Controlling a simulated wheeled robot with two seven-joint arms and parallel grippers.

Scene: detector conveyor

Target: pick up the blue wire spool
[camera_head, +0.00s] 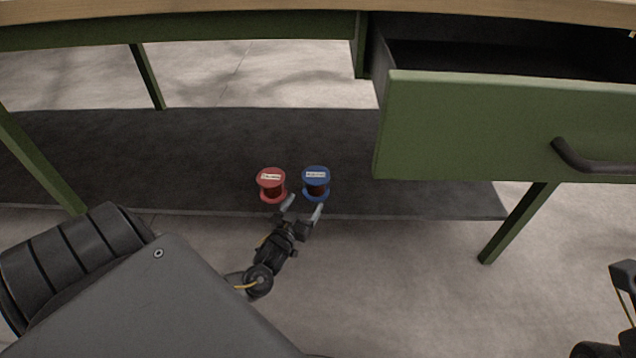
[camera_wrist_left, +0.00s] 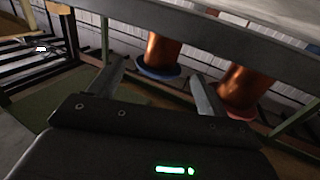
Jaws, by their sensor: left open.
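The blue wire spool (camera_head: 316,183) stands upright on the dark low shelf under the bench, with a white label on its top. The red spool (camera_head: 271,185) stands close to its left. My left gripper (camera_head: 304,207) is open and empty in front of the two spools, with its fingers pointing at them. One fingertip is near the gap between the spools, the other just in front of the blue one. In the left wrist view, the blue spool (camera_wrist_left: 159,72) shows beyond and between the open fingers. The red spool (camera_wrist_left: 240,92) is behind the right finger there.
The dark shelf (camera_head: 420,190) is clear around the spools. A green drawer (camera_head: 480,128) hangs open above it at the right. Green bench legs (camera_head: 515,225) stand at the sides. Part of my right arm shows at the right edge; its fingers do not.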

